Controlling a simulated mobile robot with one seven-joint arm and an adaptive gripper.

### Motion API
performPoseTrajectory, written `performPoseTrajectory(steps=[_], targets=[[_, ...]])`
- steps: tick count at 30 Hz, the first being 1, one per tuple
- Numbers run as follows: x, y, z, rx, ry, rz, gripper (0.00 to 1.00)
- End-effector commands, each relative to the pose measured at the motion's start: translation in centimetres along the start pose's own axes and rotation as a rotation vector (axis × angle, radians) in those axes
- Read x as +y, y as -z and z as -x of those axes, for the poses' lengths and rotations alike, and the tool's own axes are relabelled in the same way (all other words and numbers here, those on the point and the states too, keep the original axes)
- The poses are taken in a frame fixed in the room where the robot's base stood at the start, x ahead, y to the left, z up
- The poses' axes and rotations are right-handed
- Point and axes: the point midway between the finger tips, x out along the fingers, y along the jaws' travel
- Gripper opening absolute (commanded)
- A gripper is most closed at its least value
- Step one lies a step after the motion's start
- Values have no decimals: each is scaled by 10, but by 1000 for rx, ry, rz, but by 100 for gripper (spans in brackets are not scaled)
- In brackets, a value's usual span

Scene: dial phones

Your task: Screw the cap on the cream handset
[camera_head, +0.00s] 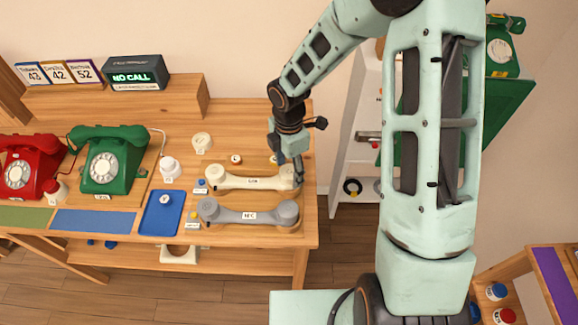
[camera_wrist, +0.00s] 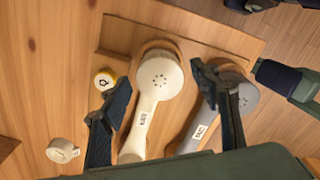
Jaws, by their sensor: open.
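The cream handset (camera_head: 245,182) lies on the wooden table with a small label on its grip. In the wrist view its upper end (camera_wrist: 158,75) is a round face with a ring of small holes; its lower end is partly hidden by my gripper. A loose cream round piece, seemingly a cap (camera_head: 201,142), lies on the table behind and left of the handset; it also shows in the wrist view (camera_wrist: 62,150). My gripper (camera_wrist: 165,98) is open, pointing down over the handset's right end, with a finger on either side of it in the picture. Contact cannot be told.
A grey handset (camera_head: 248,216) lies in front of the cream one, close to one finger. A small yellow-topped round piece (camera_wrist: 105,80) lies by the other finger. A blue tray (camera_head: 160,217), white knob (camera_head: 170,167), green phone (camera_head: 103,160) and red phone (camera_head: 24,165) stand left.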

Motion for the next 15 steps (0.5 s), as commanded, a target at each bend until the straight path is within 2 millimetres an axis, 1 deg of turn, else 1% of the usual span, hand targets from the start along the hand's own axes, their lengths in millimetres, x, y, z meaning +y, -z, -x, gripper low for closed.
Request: performPoseTrajectory(steps=[1, 6, 9, 15], targets=[[-1, 0, 6, 3, 2, 67, 56], [-1, 0, 5, 3, 2, 293, 56], [0, 0, 3, 1, 0, 345, 56], [0, 0, 1, 0, 0, 349, 56]])
